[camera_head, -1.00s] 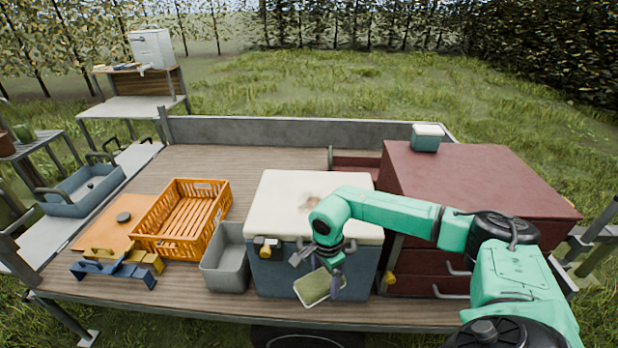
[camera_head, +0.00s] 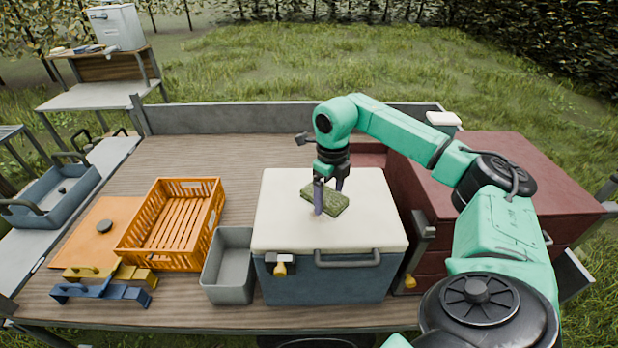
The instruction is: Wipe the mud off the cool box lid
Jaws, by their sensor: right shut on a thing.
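The cool box (camera_head: 325,283) is blue-grey with a cream lid (camera_head: 285,228), and it stands on the wooden truck bed. The lid is shut. My right gripper (camera_head: 328,198) is shut on a green sponge (camera_head: 325,201) over the back middle part of the lid. I cannot tell whether the sponge touches the lid. No mud shows on the visible part of the lid; the patch under the sponge is hidden. My left gripper is not in view.
An orange crate (camera_head: 215,214) and a grey bin (camera_head: 231,288) stand left of the cool box. A dark red drawer cabinet (camera_head: 520,180) stands close on its right. A low grey side wall (camera_head: 230,119) closes the bed's back.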

